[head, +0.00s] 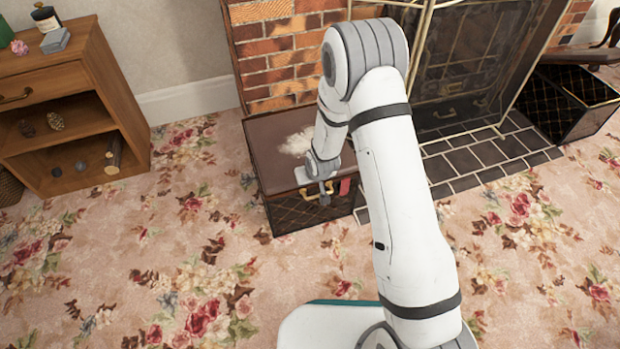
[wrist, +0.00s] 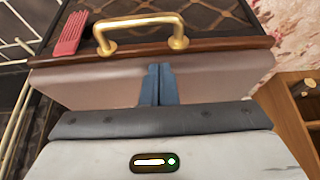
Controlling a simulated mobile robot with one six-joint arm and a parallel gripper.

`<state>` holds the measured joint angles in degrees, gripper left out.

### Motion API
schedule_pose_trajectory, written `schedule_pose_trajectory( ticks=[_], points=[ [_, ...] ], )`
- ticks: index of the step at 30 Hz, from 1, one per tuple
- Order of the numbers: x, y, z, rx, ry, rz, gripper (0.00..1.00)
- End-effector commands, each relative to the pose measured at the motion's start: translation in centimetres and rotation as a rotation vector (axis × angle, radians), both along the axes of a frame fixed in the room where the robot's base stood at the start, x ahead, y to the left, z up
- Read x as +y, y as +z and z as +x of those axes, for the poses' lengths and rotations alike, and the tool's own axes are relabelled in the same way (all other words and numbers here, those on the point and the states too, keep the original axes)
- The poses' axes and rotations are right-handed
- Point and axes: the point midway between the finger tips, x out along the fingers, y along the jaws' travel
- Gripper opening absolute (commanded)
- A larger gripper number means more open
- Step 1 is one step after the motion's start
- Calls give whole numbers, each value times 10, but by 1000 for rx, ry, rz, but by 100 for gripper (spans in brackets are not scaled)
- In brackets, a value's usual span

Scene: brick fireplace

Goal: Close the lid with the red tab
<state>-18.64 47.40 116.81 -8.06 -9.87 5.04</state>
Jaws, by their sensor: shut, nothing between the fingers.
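The box with the red tab (head: 345,187) stands in front of the brick fireplace. Its brown lid (head: 262,140) lies down over the box, and no gap shows; I cannot tell whether it is fully seated. The box front has dark lattice panels (head: 292,214) and a brass handle (wrist: 140,24). The red tab (wrist: 71,34) hangs left of the handle in the wrist view. My gripper (wrist: 158,70) is shut and empty, with its fingertips over the lid near the front edge. Touching cannot be told. My arm hides part of the box in the head view.
A second dark lattice box (head: 575,105) stands at the right by the hearth tiles (head: 470,160). A fireplace screen (head: 460,65) is behind my arm. A wooden cabinet (head: 75,95) stands at the left. The floral carpet (head: 140,260) in front is clear.

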Motion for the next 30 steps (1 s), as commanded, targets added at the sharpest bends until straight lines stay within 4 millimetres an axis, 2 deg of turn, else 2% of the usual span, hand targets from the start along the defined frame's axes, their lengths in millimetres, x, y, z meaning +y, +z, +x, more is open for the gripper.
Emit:
schedule_pose_trajectory(
  ticks=[1, 3, 17, 22, 27, 30],
  points=[
    [-1, -7, -3, 9, 0, -4, 0],
    [-1, -9, -3, 11, 0, -4, 0],
    [-3, -10, -6, 19, 0, -7, 0],
    [-3, 12, -5, 12, -1, -4, 0],
    [-2, 52, -4, -3, -1, 1, 0],
    [-9, 67, -23, -1, 0, 0, 0]
  ],
)
